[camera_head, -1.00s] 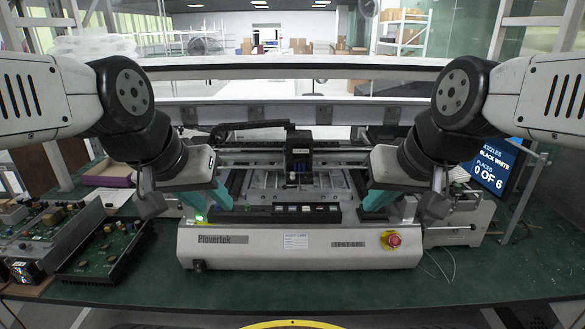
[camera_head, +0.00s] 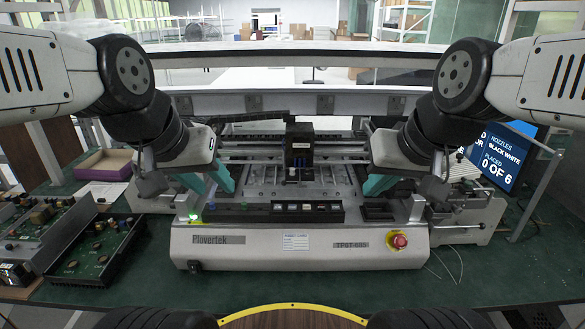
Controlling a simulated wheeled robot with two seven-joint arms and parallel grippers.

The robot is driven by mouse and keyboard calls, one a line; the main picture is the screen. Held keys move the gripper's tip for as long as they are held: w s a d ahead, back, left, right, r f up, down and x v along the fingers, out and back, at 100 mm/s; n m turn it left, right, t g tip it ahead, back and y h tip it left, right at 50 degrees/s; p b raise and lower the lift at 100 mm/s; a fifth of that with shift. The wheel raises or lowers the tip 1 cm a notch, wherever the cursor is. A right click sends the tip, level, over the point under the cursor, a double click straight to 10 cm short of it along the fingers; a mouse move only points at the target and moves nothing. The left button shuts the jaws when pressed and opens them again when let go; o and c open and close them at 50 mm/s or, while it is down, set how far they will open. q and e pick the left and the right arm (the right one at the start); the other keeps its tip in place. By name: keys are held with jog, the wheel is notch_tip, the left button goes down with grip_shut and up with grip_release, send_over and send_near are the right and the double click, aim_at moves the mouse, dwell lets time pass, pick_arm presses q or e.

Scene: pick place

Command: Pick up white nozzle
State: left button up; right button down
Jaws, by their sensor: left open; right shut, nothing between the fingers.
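A dark bar (camera_head: 265,213) along the front of the bench-top machine holds several tiny pieces. One pale piece (camera_head: 307,207) near its middle may be a white nozzle, but it is too small to be sure. My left gripper (camera_head: 207,185) has teal fingers spread apart above the left part of the machine, left of the bar and apart from the pale piece. My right gripper (camera_head: 376,187) has its teal fingers together above the right part, right of the bar, holding nothing. The black placing head (camera_head: 299,146) stands between the two grippers.
The machine (camera_head: 290,248) has a red stop button (camera_head: 398,241) at its front right. Circuit boards (camera_head: 103,254) and a purple-edged tray (camera_head: 103,164) lie at left. A monitor (camera_head: 503,158) reading "0 OF 6" stands at right. The green table (camera_head: 300,288) is clear in front.

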pick_arm(q)
jog(key=w+d+r+m+g, duration=0.1)
jog(key=w+d+r+m, duration=0.1)
jog(key=w, duration=0.6)
jog(key=m+g, duration=0.3)
jog(key=m, duration=0.1)
send_near(292, 169)
jog(key=shift+d+f+y, duration=0.3)
jog(key=shift+d+f, duration=0.15)
jog(key=shift+f, duration=0.15)
jog(key=x, duration=0.7)
jog(key=shift+w+f, duration=0.15)
jog(key=shift+w, duration=0.15)
grip_shut()
